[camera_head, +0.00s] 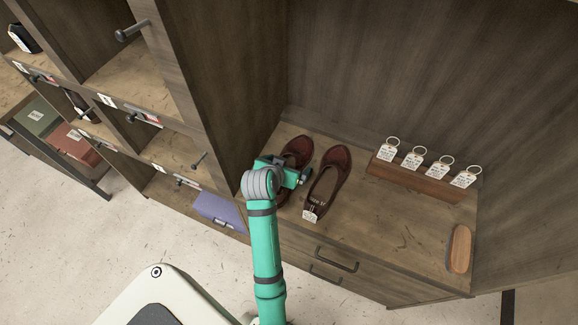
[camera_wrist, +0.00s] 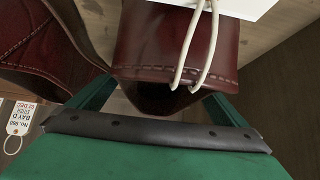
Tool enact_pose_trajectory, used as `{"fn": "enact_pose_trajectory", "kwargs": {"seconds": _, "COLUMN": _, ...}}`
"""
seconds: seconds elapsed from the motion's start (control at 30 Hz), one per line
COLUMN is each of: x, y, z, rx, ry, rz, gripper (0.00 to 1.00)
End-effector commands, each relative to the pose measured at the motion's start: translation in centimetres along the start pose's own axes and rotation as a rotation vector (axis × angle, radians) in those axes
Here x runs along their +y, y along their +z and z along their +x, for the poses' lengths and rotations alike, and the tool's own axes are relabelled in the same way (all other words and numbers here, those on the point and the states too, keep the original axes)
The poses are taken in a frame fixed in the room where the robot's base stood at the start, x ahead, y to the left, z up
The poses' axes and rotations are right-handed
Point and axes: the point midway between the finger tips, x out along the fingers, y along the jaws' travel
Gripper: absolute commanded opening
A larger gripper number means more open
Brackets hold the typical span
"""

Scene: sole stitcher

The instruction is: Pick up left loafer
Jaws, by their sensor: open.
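Two dark red loafers stand side by side on the wooden cabinet top. The left loafer (camera_head: 299,148) is partly hidden by my arm and gripper, with its toe showing behind them. The right loafer (camera_head: 329,177) stands just to the right, with a white tag (camera_head: 309,215) at its heel. My gripper (camera_head: 287,171) is over the left loafer, jaws open. In the wrist view a loafer end (camera_wrist: 170,50) with a cord and white tag lies between the spread teal fingers (camera_wrist: 158,100). Contact cannot be told. Another loafer (camera_wrist: 40,50) shows at the left there.
A wooden rack (camera_head: 420,184) with several ringed tags stands behind and right of the loafers. A wooden brush (camera_head: 459,249) lies at the right edge. A tall shelf unit (camera_head: 185,90) rises close on the left. The front right cabinet top is clear.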

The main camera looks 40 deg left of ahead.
Motion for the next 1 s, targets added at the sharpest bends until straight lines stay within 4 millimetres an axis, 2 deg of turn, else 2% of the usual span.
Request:
{"fn": "enact_pose_trajectory", "kwargs": {"seconds": 0.3, "x": 0.0, "y": 0.0, "z": 0.6, "rx": -0.001, "ry": 0.0, "rz": 0.0, "gripper": 0.97}}
{"fn": "enact_pose_trajectory", "kwargs": {"seconds": 0.53, "x": 0.0, "y": 0.0, "z": 0.6, "rx": -0.001, "ry": 0.0, "rz": 0.0, "gripper": 0.42}}
{"fn": "enact_pose_trajectory", "kwargs": {"seconds": 0.57, "x": 0.0, "y": -0.1, "z": 0.5, "rx": 0.002, "ry": -0.001, "rz": 0.0, "gripper": 0.4}}
{"fn": "enact_pose_trajectory", "kwargs": {"seconds": 0.83, "x": 0.0, "y": -0.3, "z": 0.3, "rx": 0.003, "ry": -0.001, "rz": 0.001, "gripper": 0.4}}
{"fn": "enact_pose_trajectory", "kwargs": {"seconds": 1.0, "x": 0.2, "y": -1.8, "z": -1.0, "rx": 0.006, "ry": 0.0, "rz": 0.004, "gripper": 0.4}}
